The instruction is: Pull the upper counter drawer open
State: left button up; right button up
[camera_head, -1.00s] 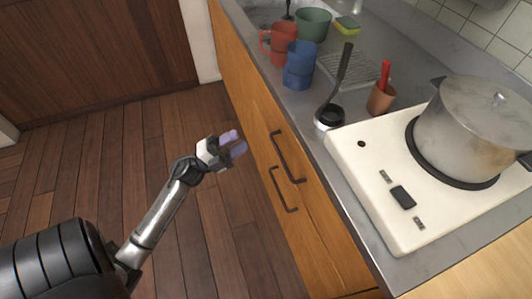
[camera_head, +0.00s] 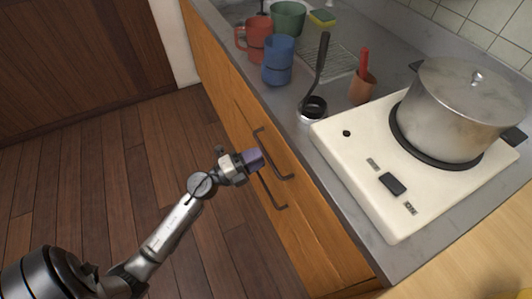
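The wooden counter has two dark bar handles on its front. The upper drawer (camera_head: 247,112) has the upper handle (camera_head: 284,177), and a lower handle (camera_head: 272,200) sits below it. The upper drawer looks closed, its front in line with the counter. My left gripper (camera_head: 254,160) has purple fingertips that overlap the near side of the upper handle in the picture. I cannot tell whether they touch or surround the bar. The fingers merge into one purple shape, so their gap is hidden. My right gripper is out of view.
The wooden floor before the drawers is clear.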

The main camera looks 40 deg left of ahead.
aim_at(266, 152)
pick_arm(q)
jog(key=shift+x, duration=1.7)
jog(key=shift+c, duration=0.4)
grip_shut()
